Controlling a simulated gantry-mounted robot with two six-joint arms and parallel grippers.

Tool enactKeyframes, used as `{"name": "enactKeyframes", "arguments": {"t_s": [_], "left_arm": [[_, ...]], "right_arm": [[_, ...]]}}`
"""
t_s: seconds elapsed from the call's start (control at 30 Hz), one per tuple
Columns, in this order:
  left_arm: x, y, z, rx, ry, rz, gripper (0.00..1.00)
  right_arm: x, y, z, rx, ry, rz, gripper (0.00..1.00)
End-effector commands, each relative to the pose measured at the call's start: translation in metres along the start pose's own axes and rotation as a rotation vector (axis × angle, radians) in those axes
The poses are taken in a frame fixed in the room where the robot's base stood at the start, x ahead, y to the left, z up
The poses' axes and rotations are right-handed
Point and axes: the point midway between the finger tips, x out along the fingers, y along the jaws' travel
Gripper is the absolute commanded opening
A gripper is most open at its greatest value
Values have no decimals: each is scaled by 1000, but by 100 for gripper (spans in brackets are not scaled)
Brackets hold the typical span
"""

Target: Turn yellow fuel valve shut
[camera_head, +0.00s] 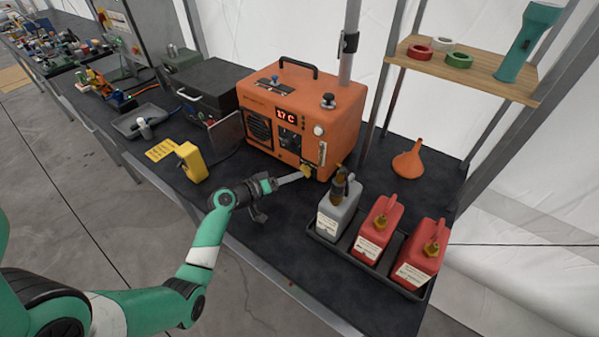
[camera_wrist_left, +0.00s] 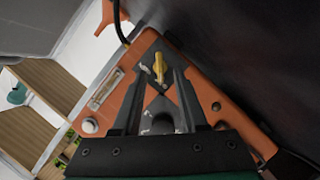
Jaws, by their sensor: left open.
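The yellow fuel valve (camera_wrist_left: 158,67) is a small lever on a dark plate low on the orange heater (camera_head: 310,100). In the head view the yellow valve (camera_head: 306,170) shows at the heater's lower front, partly hidden by my left gripper (camera_head: 292,178). In the left wrist view my left gripper (camera_wrist_left: 160,84) is open, its two dark fingers pointing at the plate. The lever shows in line with the gap between the fingertips. I cannot tell whether a finger touches it. My right gripper is not in view.
A tray (camera_head: 345,256) with a grey jerrycan (camera_head: 337,212) and two red jerrycans (camera_head: 377,228) stands close to the right of my left gripper. An orange funnel (camera_head: 408,162) stands behind. A yellow device (camera_head: 192,165) is on the left. The black tabletop between it and my gripper is clear.

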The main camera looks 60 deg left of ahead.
Motion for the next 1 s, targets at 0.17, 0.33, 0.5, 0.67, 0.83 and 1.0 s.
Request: {"name": "enactKeyframes", "arguments": {"t_s": [0.17, 0.33, 0.5, 0.67, 0.83, 1.0], "left_arm": [[-53, 5, -6, -5, 3, -5, 42], [-70, 5, -5, -4, -2, -2, 42], [-77, 2, -1, -2, 0, 0, 42], [-77, 0, 0, 0, 1, 0, 42], [-77, 0, 0, 0, 1, 0, 42], [-77, 0, 0, 0, 1, 0, 42]], "right_arm": [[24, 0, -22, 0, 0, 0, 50], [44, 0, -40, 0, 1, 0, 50], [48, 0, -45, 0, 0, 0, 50], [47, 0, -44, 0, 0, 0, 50], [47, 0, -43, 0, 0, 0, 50], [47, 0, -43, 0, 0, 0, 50]]}}
